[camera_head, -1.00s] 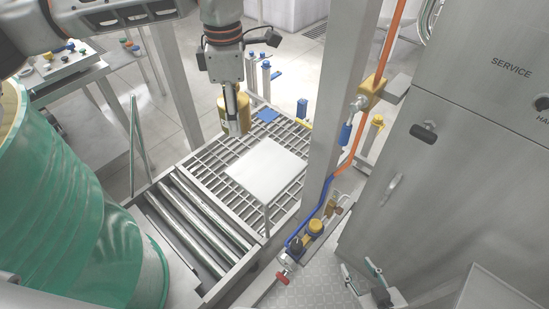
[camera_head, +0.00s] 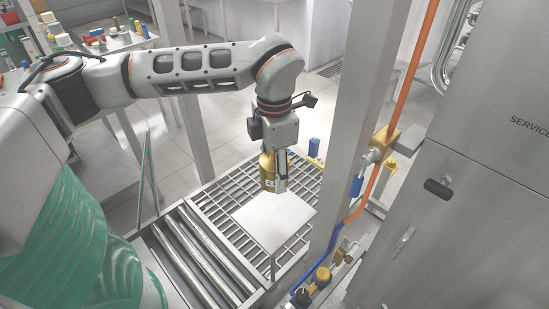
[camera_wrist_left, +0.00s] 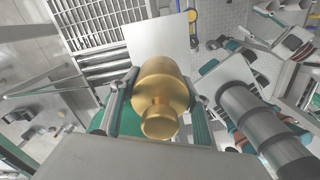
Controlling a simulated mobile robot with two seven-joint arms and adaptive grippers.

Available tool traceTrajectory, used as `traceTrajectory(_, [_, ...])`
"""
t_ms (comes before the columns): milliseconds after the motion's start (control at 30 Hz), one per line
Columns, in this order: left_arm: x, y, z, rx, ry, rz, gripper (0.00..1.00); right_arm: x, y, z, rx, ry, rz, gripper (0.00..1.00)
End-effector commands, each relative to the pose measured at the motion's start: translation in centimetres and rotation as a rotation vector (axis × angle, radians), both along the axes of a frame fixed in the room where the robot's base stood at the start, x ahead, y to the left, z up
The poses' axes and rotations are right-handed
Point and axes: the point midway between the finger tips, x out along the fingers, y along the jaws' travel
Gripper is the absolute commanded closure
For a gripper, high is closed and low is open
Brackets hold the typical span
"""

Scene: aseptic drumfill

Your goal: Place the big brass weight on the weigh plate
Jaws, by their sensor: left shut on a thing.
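The big brass weight (camera_head: 267,172) is held in my left gripper (camera_head: 278,183), which points down with its fingers shut on the weight. In the head view the weight is at the far edge of the pale square weigh plate (camera_head: 275,219); I cannot tell its height above it. In the left wrist view the weight (camera_wrist_left: 160,85) sits between the two fingers (camera_wrist_left: 158,108), its knob toward the camera. The plate (camera_wrist_left: 158,40) shows beyond it, partly hidden by the weight. My right gripper is not in view.
A grating (camera_head: 220,205) lies around the plate, with a roller conveyor (camera_head: 195,255) to its left. A steel post (camera_head: 345,130) with hoses and a service cabinet (camera_head: 475,200) stand to the right.

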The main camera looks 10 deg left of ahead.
Motion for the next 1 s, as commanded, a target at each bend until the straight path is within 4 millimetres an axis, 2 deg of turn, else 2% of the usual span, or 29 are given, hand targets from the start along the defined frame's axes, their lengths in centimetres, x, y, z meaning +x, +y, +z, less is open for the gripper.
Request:
traceTrajectory(400, [0.1,-0.2,-6.6,-0.006,-0.004,-0.002,1.00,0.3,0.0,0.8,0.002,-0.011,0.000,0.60])
traceTrajectory(767, [0.2,-0.2,-8.3,-0.005,-0.006,-0.001,1.00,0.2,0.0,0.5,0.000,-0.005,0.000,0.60])
traceTrajectory(1000, [0.1,-0.2,-11.0,-0.005,-0.003,-0.002,1.00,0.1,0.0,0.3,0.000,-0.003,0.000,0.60])
